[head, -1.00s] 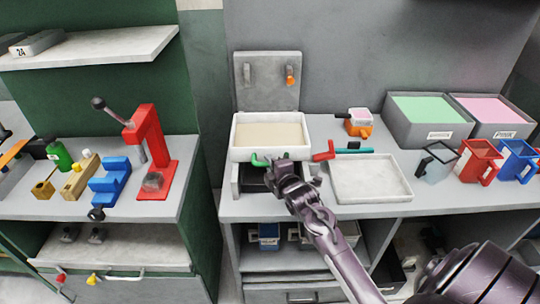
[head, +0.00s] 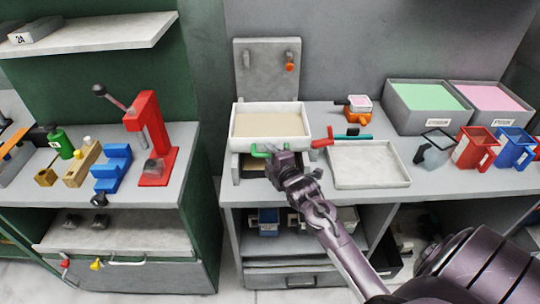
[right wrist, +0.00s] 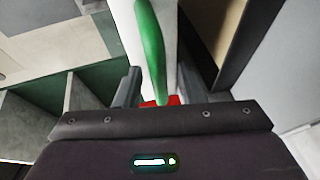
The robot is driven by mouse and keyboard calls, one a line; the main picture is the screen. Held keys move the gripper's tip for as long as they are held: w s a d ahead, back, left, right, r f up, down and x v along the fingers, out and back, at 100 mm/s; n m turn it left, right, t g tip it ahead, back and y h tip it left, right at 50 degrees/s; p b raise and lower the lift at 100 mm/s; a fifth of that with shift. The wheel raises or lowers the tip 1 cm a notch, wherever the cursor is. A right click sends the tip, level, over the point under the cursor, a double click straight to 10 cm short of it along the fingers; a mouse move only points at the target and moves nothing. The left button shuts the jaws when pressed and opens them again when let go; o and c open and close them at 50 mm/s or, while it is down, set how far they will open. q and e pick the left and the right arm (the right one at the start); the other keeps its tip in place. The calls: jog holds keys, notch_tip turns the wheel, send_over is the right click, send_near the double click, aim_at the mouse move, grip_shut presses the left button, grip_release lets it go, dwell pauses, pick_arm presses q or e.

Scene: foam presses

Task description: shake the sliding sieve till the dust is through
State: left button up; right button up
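The sieve is a white tray (head: 243,137) with pale beige dust spread over its floor, set on a grey stand in the head view. A green handle (head: 260,154) is on its front and a red handle (head: 322,143) is at its right. My right gripper (head: 276,160) is at the front handle and covers part of it. In the right wrist view, the green handle (right wrist: 152,50) runs between the two spread fingers (right wrist: 160,88), with a gap visible beside it. Contact cannot be told. My left gripper is not in view.
An empty pale tray (head: 368,180) lies right of the sieve. An orange device (head: 358,117) stands behind it. Grey bins of green (head: 425,97) and pink foam, and red (head: 472,152) and blue cups, are farther right. A red press (head: 150,140) stands on the left bench.

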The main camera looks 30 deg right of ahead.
jog(key=b+v, duration=0.1)
jog(key=v, duration=0.6)
jog(key=shift+s+b, duration=0.25)
jog(key=shift+b, duration=0.05)
jog(key=shift+c, duration=0.4)
